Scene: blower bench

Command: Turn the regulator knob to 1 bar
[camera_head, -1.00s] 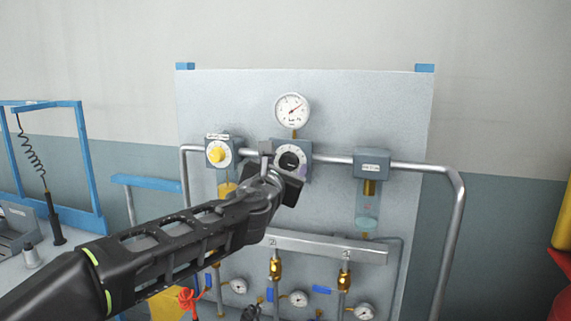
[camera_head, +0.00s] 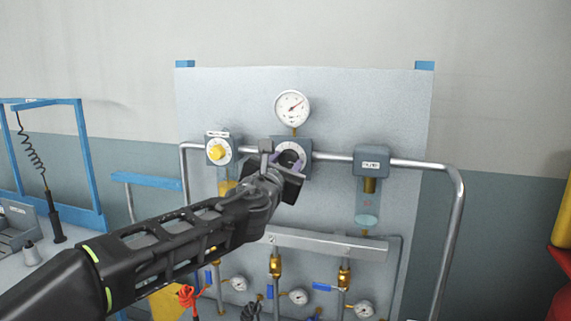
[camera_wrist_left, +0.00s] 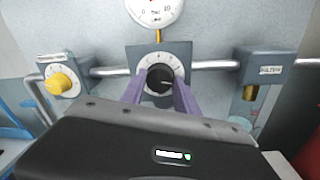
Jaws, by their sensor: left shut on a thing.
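The regulator knob (camera_wrist_left: 159,79) is black, on a white dial ring (camera_wrist_left: 178,68) on a grey block. In the head view, my left gripper (camera_head: 289,160) is in front of this block and hides much of the knob. In the left wrist view, the gripper's purple fingers (camera_wrist_left: 160,92) are shut on the knob, one on each side. My right gripper is not in view.
A yellow knob (camera_head: 217,152) on a white dial is left of the regulator. A grey filter block (camera_head: 371,160) with a clear bowl is to the right. A pipe (camera_head: 413,164) joins them. Brass valves and small gauges (camera_head: 299,297) are below.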

